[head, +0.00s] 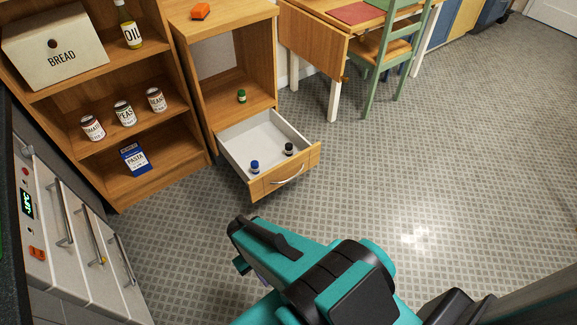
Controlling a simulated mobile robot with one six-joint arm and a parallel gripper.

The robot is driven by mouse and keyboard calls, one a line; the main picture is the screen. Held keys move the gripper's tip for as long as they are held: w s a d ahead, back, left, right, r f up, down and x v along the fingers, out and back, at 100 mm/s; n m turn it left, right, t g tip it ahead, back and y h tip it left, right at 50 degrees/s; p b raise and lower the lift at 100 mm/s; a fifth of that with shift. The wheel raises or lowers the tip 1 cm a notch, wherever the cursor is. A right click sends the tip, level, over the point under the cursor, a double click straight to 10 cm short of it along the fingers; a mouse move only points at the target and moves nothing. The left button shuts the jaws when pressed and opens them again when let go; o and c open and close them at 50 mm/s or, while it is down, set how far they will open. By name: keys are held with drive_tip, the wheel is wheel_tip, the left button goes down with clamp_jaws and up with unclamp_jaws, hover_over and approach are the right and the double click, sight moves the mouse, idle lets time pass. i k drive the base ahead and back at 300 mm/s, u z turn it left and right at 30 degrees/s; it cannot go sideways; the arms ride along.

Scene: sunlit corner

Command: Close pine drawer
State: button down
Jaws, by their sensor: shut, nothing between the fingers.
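The pine drawer (282,177) is pulled well out at the bottom of a small wooden cabinet (196,62). Its front has a curved pale handle, and its white inside shows. A small blue-capped bottle (255,167) and a small black-capped jar (289,149) stand in it near the front. My teal arm reaches up from the bottom of the head view. My gripper (240,264) is shut and empty, below and in front of the drawer, apart from it. Its fingertips are mostly hidden by the arm.
A green-capped jar (241,96) stands in the open compartment above the drawer. Left is a shelf with a bread box (54,47), oil bottle, cans and a pasta box (134,159). A green chair (391,45) is behind; floor at right is clear.

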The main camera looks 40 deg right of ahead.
sight(262, 137)
drive_tip(key=i, duration=0.85)
drive_tip(key=u, duration=0.05)
